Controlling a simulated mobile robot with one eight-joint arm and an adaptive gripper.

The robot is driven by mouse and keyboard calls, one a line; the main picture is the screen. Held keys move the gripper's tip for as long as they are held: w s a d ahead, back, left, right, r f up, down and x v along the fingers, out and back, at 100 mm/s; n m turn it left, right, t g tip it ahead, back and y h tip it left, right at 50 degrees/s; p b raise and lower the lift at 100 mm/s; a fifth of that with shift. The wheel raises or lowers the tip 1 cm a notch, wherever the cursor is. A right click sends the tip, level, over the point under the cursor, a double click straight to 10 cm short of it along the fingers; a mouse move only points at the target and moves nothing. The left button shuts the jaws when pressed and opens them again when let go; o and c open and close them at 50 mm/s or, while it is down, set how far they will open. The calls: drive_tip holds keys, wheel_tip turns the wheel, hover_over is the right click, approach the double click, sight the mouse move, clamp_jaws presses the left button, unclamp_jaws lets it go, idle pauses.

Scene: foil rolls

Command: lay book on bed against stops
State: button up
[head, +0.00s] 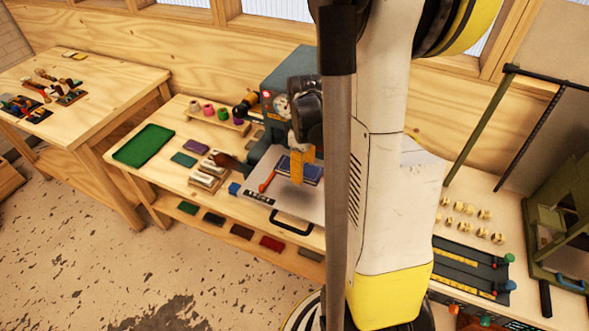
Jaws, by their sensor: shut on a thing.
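A dark blue book (314,174) shows just behind and right of the orange fingers of my gripper (298,165). My gripper is shut on the book, over the pale grey bed (285,207) of the press. Whether the book touches the bed or hangs just above it, I cannot tell. The fingers cover the book's left part, and my arm hides the bed's right side. I cannot make out the stops or the gap between them and the book.
The grey-green press (283,77) stands behind the bed. A red-orange tool (267,181) lies on the bed's left part. A black handle (291,222) sticks out in front. Foil rolls (208,109), a green tray (144,145) and dark books (196,147) are at left.

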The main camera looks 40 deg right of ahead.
drive_tip(key=shift+w+d+f, duration=0.7)
drive_tip(key=shift+w+d, duration=0.1)
drive_tip(key=shift+w, duration=0.05)
drive_tip(key=shift+w+d+f, duration=0.1)
drive_tip(key=shift+f, duration=1.95)
drive_tip(key=shift+b, duration=0.3)
drive_tip(key=shift+f, duration=0.2)
drive_tip(key=o, duration=1.2)
drive_tip(key=shift+r, duration=0.15)
